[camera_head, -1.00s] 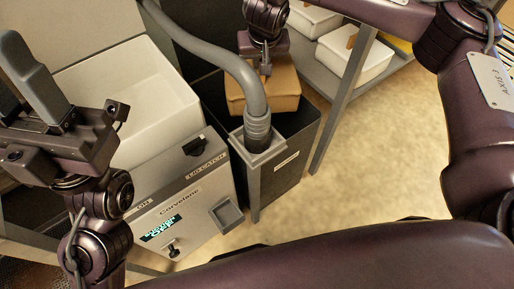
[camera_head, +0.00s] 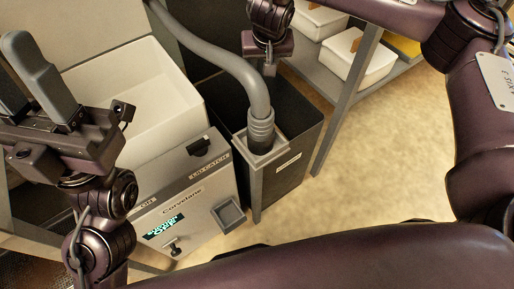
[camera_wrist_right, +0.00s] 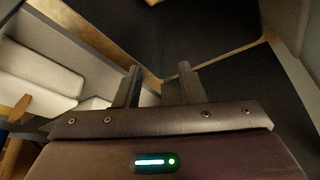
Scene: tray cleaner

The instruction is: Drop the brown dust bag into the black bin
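The black bin (camera_head: 294,177) stands beside the cream machine in the head view, with its open top facing up. The brown dust bag does not show in the head view now, and I cannot make it out in the wrist view. My right gripper (camera_head: 270,68) is above the back of the bin; its fingers (camera_wrist_right: 160,85) are apart with nothing between them in the right wrist view. My left gripper (camera_head: 28,88) is at the far left, fingers pointing up, open and empty. The inside bottom of the bin is hidden.
The cream machine (camera_head: 190,205) with its open basin (camera_head: 150,100) is left of the bin. A grey hose (camera_head: 245,75) runs down to a socket at the bin's front left corner. A shelf with white boxes (camera_head: 357,58) is at the upper right. Floor to the right is clear.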

